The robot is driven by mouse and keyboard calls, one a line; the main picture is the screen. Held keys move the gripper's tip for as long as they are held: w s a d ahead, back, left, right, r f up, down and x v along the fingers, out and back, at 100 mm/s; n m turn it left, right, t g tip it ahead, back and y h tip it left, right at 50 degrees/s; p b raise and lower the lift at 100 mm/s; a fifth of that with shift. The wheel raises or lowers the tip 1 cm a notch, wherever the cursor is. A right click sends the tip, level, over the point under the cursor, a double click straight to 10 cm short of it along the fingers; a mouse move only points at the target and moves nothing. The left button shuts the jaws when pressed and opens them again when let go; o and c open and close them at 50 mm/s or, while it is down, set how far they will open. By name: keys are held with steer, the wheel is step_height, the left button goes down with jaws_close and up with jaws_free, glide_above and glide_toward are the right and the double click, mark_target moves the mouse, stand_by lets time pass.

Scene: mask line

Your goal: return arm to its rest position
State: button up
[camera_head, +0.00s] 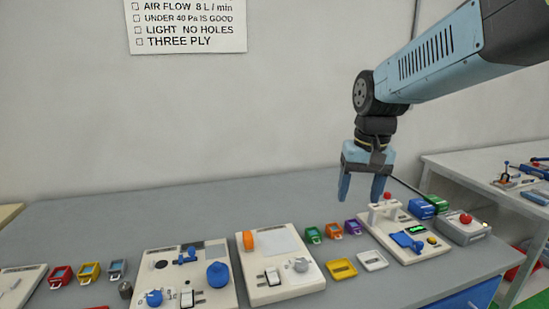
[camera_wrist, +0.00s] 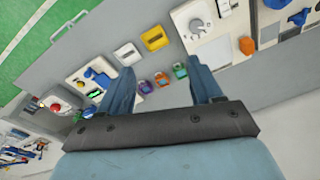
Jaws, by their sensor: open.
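My gripper (camera_head: 362,188) hangs from the blue arm at the right of the head view, fingers pointing down. Its two blue fingers are apart with nothing between them. It is above the back part of the grey table (camera_head: 200,210), just behind and left of a white device with a red ball on top (camera_head: 387,197). In the wrist view the open fingers (camera_wrist: 165,88) show with the table and its devices beyond them. My arm stretches in from the upper right of the head view.
White panels with knobs (camera_head: 185,275) (camera_head: 280,265) line the table. Small coloured holders (camera_head: 333,231), a yellow tray (camera_head: 341,269) and a white tray (camera_head: 372,260) lie between devices. A grey box with a red button (camera_head: 462,227) stands at right. A second table (camera_head: 480,165) is beyond it.

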steer(key=s+d+r+t, duration=0.1)
steer(key=s+d+t, duration=0.3)
steer(key=s, duration=0.7)
steer(key=shift+s+d+r+n+h, duration=0.2)
steer(key=shift+d+r+n+h, duration=0.1)
steer(key=shift+d, duration=0.35)
stand_by(0.9)
